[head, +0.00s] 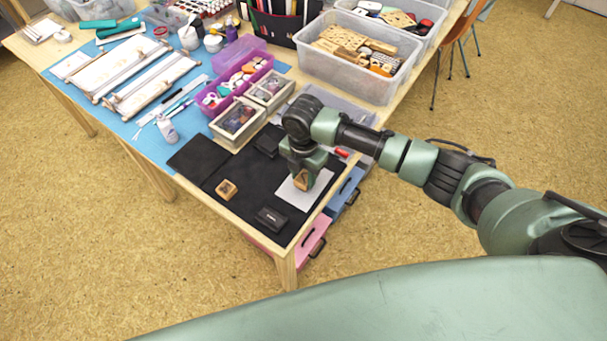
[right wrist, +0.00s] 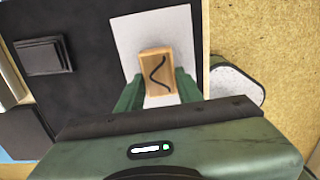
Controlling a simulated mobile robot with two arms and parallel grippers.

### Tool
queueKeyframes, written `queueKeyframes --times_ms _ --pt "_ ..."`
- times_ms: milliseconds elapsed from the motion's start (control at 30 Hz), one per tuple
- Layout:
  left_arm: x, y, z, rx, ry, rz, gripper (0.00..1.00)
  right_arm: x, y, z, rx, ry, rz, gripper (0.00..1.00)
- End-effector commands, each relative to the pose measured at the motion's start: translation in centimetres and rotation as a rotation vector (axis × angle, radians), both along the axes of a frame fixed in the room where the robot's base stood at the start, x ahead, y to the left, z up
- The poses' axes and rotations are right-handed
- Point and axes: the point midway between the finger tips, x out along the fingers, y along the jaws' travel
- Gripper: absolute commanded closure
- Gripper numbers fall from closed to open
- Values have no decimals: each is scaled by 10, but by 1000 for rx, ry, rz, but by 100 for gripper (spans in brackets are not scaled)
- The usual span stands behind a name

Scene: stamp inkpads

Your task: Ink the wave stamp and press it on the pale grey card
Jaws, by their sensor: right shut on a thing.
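My right gripper (head: 303,174) is shut on a small wooden stamp (head: 301,181) at the pale grey card (head: 306,196). In the right wrist view the stamp (right wrist: 155,72) shows a dark wavy line on its top, between my green fingers, with the card (right wrist: 122,40) behind it. Its underside is hidden, so I cannot tell whether it touches the card. A closed-looking black inkpad (head: 271,218) lies on the black mat (head: 246,207) in front of the card. A second dark pad (head: 267,140) lies farther back. My left gripper is not in view.
Another wooden stamp (head: 227,189) stands on the mat to the left. Two small boxes (head: 237,122) and a purple bin (head: 235,80) stand behind the mat. Pink and blue cases (head: 314,238) are below the table's right edge.

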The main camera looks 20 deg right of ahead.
Motion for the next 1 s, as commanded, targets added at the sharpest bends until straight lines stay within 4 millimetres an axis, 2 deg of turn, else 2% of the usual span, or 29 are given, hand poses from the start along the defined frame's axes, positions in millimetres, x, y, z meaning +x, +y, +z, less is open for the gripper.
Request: queueKeyframes --times_ms 1000 --pt "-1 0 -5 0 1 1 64 0 0 -10 0 0 0 94"
